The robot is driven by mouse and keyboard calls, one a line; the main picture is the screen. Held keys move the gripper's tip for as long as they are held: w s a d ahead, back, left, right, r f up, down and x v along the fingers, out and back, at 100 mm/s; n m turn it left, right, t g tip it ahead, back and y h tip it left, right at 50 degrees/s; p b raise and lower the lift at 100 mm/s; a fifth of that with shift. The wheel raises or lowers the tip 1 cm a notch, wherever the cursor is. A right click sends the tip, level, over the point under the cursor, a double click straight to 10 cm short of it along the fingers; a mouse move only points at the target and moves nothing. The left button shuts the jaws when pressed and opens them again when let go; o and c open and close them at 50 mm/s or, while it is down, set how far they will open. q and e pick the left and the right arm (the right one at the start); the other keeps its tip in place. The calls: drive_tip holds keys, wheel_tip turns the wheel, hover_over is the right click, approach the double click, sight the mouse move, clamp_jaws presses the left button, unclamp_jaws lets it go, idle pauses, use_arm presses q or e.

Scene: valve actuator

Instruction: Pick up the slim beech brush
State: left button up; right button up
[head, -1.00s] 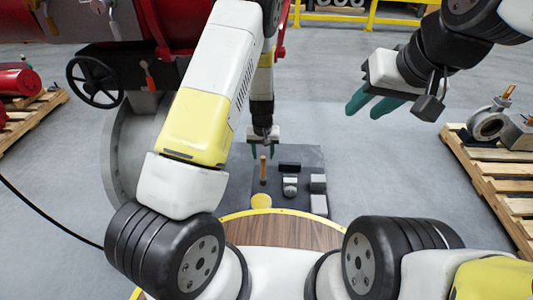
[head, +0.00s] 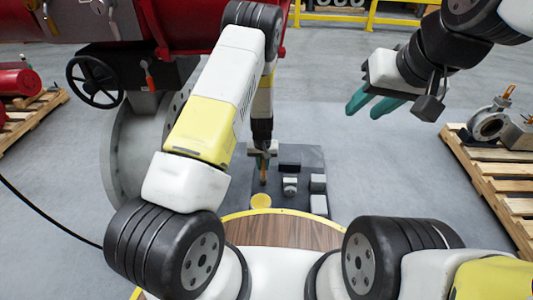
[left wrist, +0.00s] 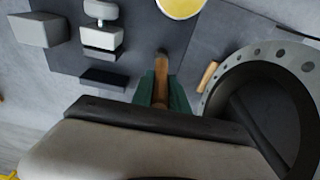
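The slim beech brush (head: 263,172) stands about upright at the left of the dark mat (head: 290,165), with my left gripper (head: 263,158) around its upper part. In the left wrist view its wooden handle (left wrist: 161,78) runs between the green fingers (left wrist: 161,92), which lie against both sides with no clear gap. The brush's far end is dark and partly hidden. My right gripper (head: 374,104) is high at the right, its green fingers apart and empty.
A yellow disc (head: 261,201), a black block (head: 290,166) and several grey blocks (head: 318,183) are on or near the mat. A wooden piece (left wrist: 208,75) and a big flanged ring (left wrist: 222,82) are beside the gripper. A pallet (head: 490,175) stands at right.

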use_arm(q)
clamp_jaws()
drive_tip(key=shift+r, duration=0.1)
